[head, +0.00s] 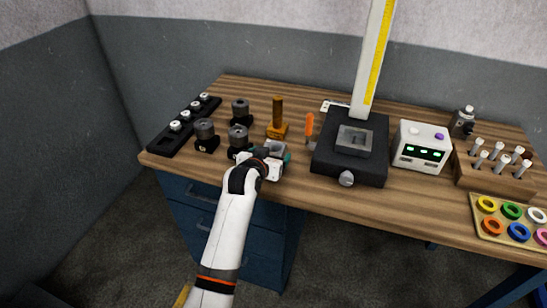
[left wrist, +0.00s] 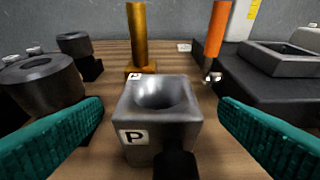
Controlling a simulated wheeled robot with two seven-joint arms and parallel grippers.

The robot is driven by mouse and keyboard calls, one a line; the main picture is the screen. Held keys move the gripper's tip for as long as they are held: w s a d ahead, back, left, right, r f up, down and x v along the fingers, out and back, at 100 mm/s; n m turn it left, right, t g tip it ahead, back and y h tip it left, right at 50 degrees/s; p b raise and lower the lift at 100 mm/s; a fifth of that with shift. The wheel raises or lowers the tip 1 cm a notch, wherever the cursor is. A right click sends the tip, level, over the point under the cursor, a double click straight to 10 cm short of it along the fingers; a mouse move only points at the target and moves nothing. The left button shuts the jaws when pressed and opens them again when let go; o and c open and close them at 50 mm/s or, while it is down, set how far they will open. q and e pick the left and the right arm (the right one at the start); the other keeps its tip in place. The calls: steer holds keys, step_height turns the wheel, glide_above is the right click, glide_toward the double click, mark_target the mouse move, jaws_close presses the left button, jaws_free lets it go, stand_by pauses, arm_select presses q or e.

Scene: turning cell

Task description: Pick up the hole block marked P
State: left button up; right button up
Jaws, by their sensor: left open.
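The hole block marked P (left wrist: 158,112) is a grey metal cube with a round hole in its top and a white P label on its near face. In the left wrist view it stands on the table between the two teal fingers of my left gripper (left wrist: 163,140), which are open and apart from it on both sides. A dark rounded thing covers its lower right front. In the head view the block (head: 274,148) is partly hidden by my left gripper (head: 277,162). My right gripper is not in view.
A brass post (head: 278,118) and an orange-handled tool (head: 309,126) stand just behind the block. Dark round parts (head: 238,136) stand to the left. A black stand (head: 350,160) with a tall scale is close on the right. The table's front edge is near.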

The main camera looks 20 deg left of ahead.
mark_target(276, 146)
arm_select(q)
steer(key=shift+p+x, duration=0.3)
steer(key=shift+x, duration=1.95)
steer(key=shift+a+r, duration=0.1)
steer(key=shift+c, duration=0.4)
jaws_close()
steer(key=shift+w+r, duration=0.1)
steer(key=shift+r, duration=0.25)
steer(key=shift+f, duration=0.1)
